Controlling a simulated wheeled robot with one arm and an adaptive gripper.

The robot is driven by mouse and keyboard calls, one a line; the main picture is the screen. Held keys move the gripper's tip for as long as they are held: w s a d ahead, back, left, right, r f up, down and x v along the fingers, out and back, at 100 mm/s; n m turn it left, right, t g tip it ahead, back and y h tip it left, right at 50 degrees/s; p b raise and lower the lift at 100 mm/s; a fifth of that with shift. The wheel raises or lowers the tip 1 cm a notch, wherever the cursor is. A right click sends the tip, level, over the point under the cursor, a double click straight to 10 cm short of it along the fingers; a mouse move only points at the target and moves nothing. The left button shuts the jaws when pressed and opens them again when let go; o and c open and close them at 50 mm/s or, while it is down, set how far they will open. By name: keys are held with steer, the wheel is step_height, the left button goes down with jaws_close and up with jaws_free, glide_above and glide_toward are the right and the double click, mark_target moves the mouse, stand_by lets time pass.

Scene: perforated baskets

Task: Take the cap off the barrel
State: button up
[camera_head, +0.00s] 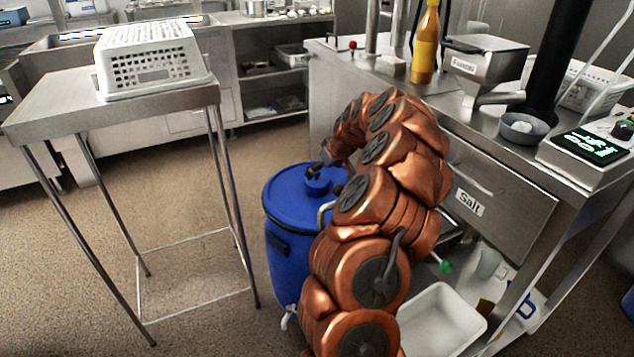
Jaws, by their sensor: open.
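The blue barrel (285,262) stands upright on the floor between the small table and the steel counter. Its small blue cap (317,186) sits on top of the lid. My copper-coloured arm covers the barrel's right side. My gripper (318,172) is open, just above the cap at its upper side. The picture is too small to tell whether the fingers touch the cap.
A steel table (60,103) at left bears an upturned white perforated basket (155,62). The steel counter (455,115) at right holds an orange bottle (426,45) and a scale (590,152). A white tray (442,318) lies low at right. Floor between table and barrel is clear.

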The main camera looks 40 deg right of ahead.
mark_target(319, 173)
steer(key=x, duration=0.5)
steer(key=shift+a, duration=0.3)
steer(key=c, duration=1)
steer(key=shift+r, duration=0.2)
